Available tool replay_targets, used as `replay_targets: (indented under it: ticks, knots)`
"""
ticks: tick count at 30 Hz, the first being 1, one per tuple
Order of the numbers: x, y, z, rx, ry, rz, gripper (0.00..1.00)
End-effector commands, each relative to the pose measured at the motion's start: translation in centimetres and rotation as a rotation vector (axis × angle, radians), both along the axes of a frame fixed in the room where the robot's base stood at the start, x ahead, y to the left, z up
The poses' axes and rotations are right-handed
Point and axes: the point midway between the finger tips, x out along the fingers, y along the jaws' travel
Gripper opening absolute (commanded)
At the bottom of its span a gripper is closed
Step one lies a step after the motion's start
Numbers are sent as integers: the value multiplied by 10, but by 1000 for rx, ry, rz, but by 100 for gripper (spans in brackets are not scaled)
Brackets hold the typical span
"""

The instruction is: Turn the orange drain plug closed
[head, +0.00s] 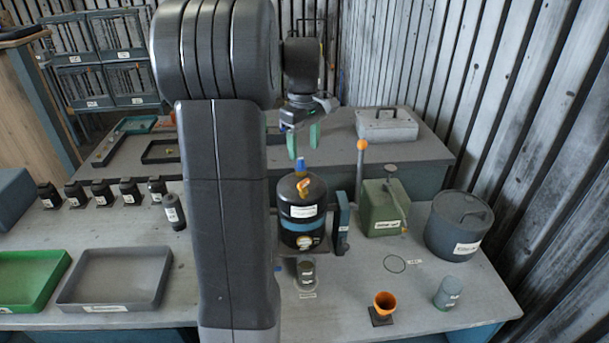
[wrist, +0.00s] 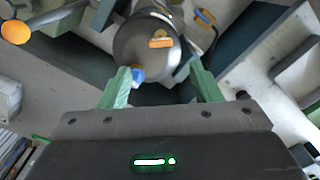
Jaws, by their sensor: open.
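An orange handle-like piece (head: 303,185), which looks like the drain plug, sits on top of a black cylindrical housing (head: 302,212) with a blue band. My gripper (head: 303,141) has green fingers, open and pointing down above the housing. Nothing is held between them in the wrist view (wrist: 162,85).
A lever with an orange ball (head: 361,146), a dark blue post (head: 342,222) and a green box (head: 384,208) stand right of the housing. A grey lidded drum (head: 459,226) is farther right. An orange cup (head: 384,302) and a dark small cylinder (head: 307,272) stand in front.

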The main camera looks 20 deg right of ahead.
Motion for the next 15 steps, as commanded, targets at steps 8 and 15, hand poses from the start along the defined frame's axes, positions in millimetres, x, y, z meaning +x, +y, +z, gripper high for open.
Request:
replay_targets:
  ticks: [8,15]
  knots:
    - [-1,1,-60,2,3,0,58]
    - [0,1,-92,1,0,-1,58]
